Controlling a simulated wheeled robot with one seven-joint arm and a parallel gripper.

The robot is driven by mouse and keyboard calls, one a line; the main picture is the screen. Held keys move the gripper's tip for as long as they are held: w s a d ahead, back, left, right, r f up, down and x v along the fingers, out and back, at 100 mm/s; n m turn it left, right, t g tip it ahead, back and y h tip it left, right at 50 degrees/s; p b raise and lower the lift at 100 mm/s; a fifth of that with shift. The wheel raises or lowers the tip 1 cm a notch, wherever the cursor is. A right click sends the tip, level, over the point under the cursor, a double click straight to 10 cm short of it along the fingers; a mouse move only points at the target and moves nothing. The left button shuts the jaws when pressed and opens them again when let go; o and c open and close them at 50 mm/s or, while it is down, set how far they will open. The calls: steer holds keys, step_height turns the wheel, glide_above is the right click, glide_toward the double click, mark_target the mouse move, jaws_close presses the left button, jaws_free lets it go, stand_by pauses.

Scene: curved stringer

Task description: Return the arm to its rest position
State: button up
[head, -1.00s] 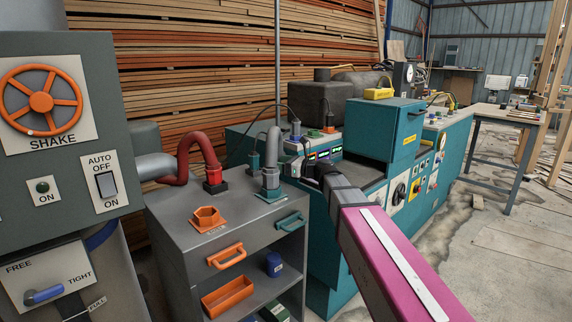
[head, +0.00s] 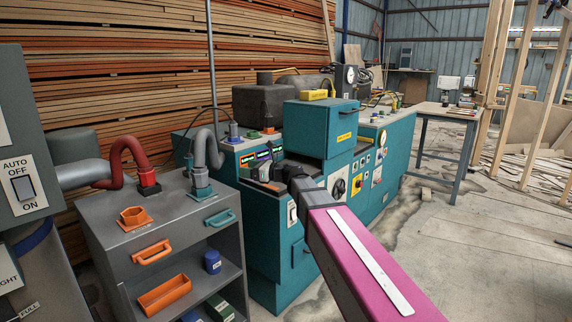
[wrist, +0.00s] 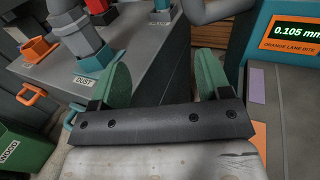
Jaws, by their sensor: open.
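My arm, with its pink link (head: 365,255), reaches from the bottom of the head view toward the teal machine (head: 275,225). My gripper (head: 262,180) is small and dark there, in front of the machine's lit displays. In the wrist view my gripper (wrist: 162,82) shows two green fingers spread wide apart with nothing between them. I cannot tell the exact gap to the surface below.
The grey cabinet's top carries an orange hex socket (head: 133,216), a red hose (head: 128,150) and a grey hose (head: 205,150). A lit readout (wrist: 298,32) stands close to the right finger. A workbench (head: 447,112) stands behind. The floor (head: 470,250) at right is mostly open.

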steer(key=s+d+f+n+g+h, duration=0.1)
steer(key=s+d+f+n+h, duration=0.25)
steer(key=f, duration=0.35)
steer(key=s+d+f+n+h, duration=0.2)
steer(key=d+f+n, duration=0.1)
steer(key=d+f, duration=0.3)
steer(key=s+d+f+n+g+h, duration=0.1)
steer(key=s+d+f+n+h, duration=0.2)
steer(key=f, duration=0.5)
steer(key=s+d+f+n+g+h, duration=0.1)
steer(key=s+d+f+n+h, duration=0.3)
steer(key=d, duration=0.6)
steer(key=s+d+f+n+g+h, duration=0.2)
steer(key=s+d+f+n+h, duration=0.2)
steer(key=s+d+f+n, duration=0.4)
step_height(320, 180, down, 2)
steer(key=shift+s+d+f+g+h, duration=0.1)
steer(key=shift+s+d+g+h, duration=0.2)
steer(key=shift+d, duration=0.9)
steer(key=shift+w, duration=0.1)
